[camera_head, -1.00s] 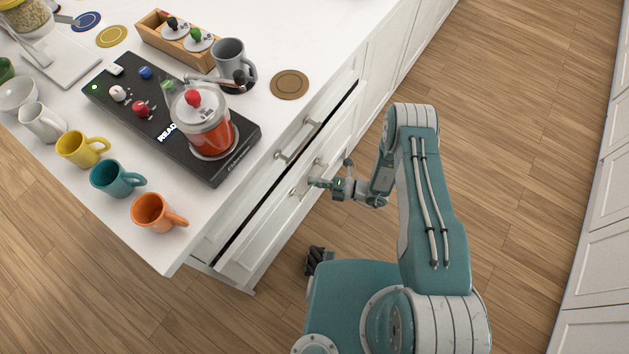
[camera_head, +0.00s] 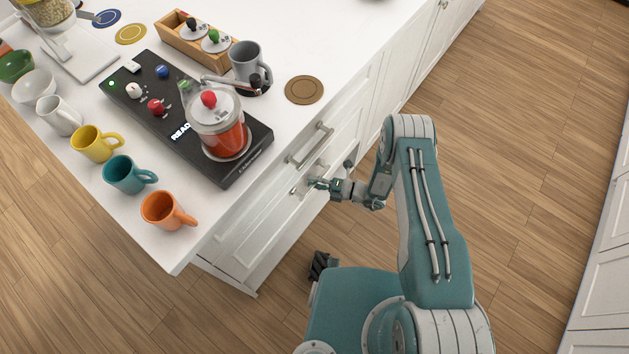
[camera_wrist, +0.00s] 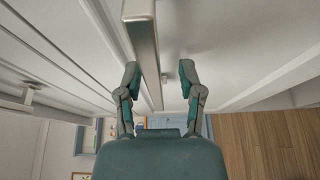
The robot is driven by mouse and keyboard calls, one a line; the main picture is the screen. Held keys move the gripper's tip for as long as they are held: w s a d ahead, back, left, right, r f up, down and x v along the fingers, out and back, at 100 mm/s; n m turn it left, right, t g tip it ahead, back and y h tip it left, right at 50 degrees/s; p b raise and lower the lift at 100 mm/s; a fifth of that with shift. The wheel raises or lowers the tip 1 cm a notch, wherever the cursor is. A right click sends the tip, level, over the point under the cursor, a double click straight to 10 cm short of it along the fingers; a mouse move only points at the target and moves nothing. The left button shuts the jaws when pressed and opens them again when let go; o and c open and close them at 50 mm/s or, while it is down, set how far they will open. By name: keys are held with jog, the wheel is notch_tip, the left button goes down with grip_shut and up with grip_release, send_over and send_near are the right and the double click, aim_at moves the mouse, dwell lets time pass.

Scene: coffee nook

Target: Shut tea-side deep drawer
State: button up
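The white deep drawer (camera_head: 268,246) is the lower front in the cabinet below the mugs and the black tea machine. No dark gap shows above it, and its front looks flush or nearly flush with the cabinet. Its metal handle (camera_head: 298,189) is partly hidden by my gripper (camera_head: 330,174). In the wrist view my gripper (camera_wrist: 160,75) is open, with its two fingers apart. The handle bar (camera_wrist: 143,42) runs between them, closer to the left finger. I cannot tell whether a finger touches it.
A shallower drawer with its own handle (camera_head: 309,145) lies above. The white countertop (camera_head: 190,245) holds an orange mug (camera_head: 165,210), other mugs, and the black tea machine (camera_head: 245,168) with a red-filled jug. The wooden floor (camera_head: 540,130) to the right is clear.

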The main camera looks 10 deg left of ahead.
jog(key=d, duration=1.2)
dwell(0.4)
jog(key=d+r+n+g+h, duration=0.2)
jog(key=r+n+h, duration=0.2)
jog(key=r+n, duration=0.85)
jog(key=d+r+n+g+h, duration=0.2)
jog(key=r+n+h, duration=0.35)
jog(key=r, duration=1.25)
jog(key=s+d+r+n+t+h, duration=0.4)
jog(key=s+d+r+n, duration=0.2)
jog(key=s+r+n, duration=0.2)
jog(key=s+d+r+n+t+h, duration=0.4)
jog(key=s+d+r+n+t, duration=0.1)
jog(key=r+n, duration=0.5)
notch_tip(320, 180, up, 2)
jog(key=s+d, duration=0.1)
jog(key=s, duration=0.1)
jog(key=shift+s+t, duration=0.3)
jog(key=shift+s, duration=0.1)
